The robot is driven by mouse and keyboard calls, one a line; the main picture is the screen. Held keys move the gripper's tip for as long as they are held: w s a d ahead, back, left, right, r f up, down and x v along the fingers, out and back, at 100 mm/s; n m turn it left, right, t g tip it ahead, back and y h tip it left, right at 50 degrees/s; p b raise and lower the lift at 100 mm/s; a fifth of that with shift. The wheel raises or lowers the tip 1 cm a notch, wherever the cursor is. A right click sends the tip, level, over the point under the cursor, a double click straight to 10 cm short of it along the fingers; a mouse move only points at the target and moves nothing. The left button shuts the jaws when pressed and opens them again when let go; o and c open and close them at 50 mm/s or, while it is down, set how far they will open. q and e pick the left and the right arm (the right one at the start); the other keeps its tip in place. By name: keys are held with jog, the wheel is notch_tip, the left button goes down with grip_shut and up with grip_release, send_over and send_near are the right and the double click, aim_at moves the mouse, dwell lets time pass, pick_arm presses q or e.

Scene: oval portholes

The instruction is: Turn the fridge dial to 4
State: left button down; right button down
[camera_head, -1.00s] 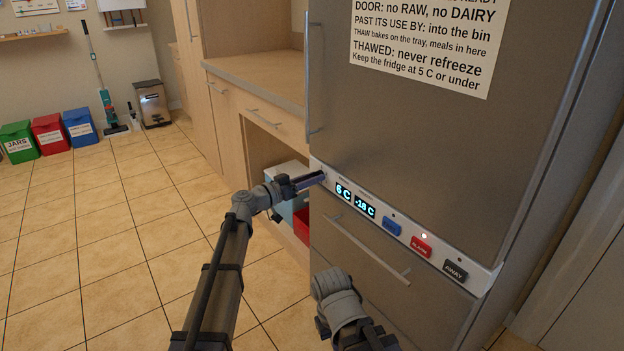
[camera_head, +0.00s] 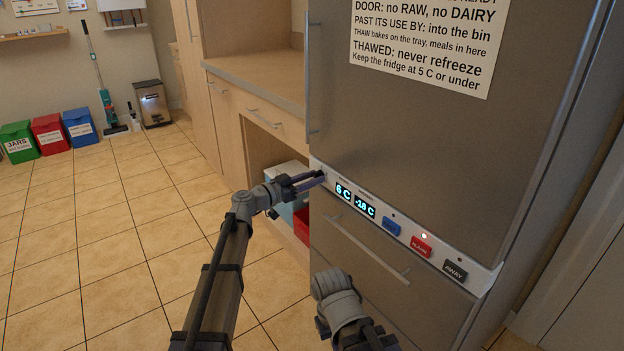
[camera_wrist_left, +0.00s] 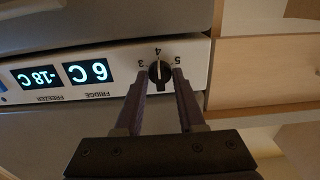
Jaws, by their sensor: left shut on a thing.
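The fridge dial (camera_wrist_left: 160,72) is a small black knob with a pale mark on the white control strip (camera_wrist_left: 120,60). In the left wrist view, picture upside down, the numbers 3, 4 and 5 stand around it, and the mark appears to point at the 4. My left gripper (camera_wrist_left: 161,76) is shut on the dial, one finger on each side. In the head view my left gripper (camera_head: 312,181) reaches the strip's left end and hides the dial. The fridge display (camera_head: 343,191) reads 6 C and the freezer display (camera_head: 365,206) reads -18 C.
On the strip right of the displays are a blue button (camera_head: 392,227), a red button (camera_head: 421,246) and a dark AWAY button (camera_head: 455,270). A light is lit above the red one. A drawer handle (camera_head: 368,250) lies below, and a long door handle (camera_head: 308,80) above. Tiled floor is open at left.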

pick_arm(q)
jog(key=c, duration=0.5)
grip_release()
jog(key=v, duration=0.7)
jog(key=shift+s+a, duration=0.25)
jog(key=shift+a, duration=0.05)
